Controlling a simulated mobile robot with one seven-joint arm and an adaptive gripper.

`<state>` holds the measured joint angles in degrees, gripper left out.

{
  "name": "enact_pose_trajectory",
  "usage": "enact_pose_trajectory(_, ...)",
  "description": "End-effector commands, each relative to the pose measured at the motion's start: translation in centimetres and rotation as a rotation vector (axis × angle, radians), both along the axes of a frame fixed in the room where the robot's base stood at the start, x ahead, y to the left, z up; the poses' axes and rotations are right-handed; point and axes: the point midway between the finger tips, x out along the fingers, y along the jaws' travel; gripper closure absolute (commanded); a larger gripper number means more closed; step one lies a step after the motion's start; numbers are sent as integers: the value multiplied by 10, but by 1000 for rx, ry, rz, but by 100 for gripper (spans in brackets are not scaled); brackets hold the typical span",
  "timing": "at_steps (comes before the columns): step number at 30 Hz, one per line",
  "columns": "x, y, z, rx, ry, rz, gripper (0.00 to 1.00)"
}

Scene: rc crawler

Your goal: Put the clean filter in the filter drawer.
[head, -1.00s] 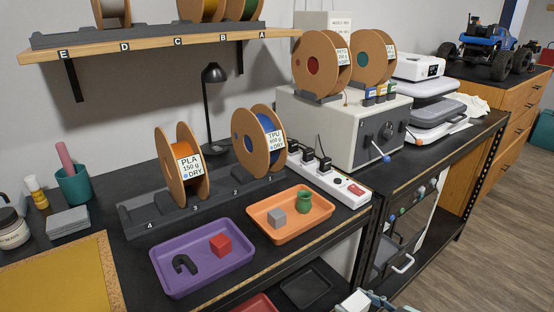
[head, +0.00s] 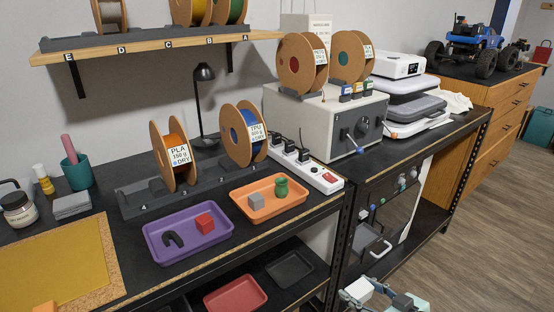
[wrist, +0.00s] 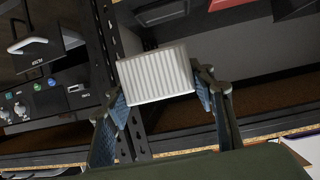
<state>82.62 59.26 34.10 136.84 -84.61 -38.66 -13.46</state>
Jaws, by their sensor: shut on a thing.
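My gripper (wrist: 163,103) is shut on the clean filter (wrist: 157,77), a white block with a pleated face, held between its two blue fingertips in the wrist view. In the head view, the filter (head: 360,287) shows as a small white block with my gripper (head: 380,300) at the bottom edge. A dark unit under the bench has a pale handle (head: 379,247) in the head view, below a row of knobs. The wrist view shows dark fronts with a pale handle (wrist: 27,43) and coloured knobs at left.
A black perforated bench post (head: 342,240) stands left of the unit. A red tray (head: 235,294) and a black tray (head: 290,268) lie on the lower shelf. Purple (head: 165,257) and orange (head: 245,208) trays are on the bench. Open wood floor (head: 490,220) lies at right.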

Motion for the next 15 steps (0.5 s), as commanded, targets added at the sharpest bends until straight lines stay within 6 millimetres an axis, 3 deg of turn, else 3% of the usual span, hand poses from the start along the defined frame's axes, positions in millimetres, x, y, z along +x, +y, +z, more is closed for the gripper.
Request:
enact_pose_trajectory(1, 9, -2, 18, -4, 0, -15, 75)
enact_pose_trajectory(8, 57, -12, 85, -5, -3, -135, 75)
enact_pose_trajectory(15, 105, -7, 169, -7, -6, -267, 75)
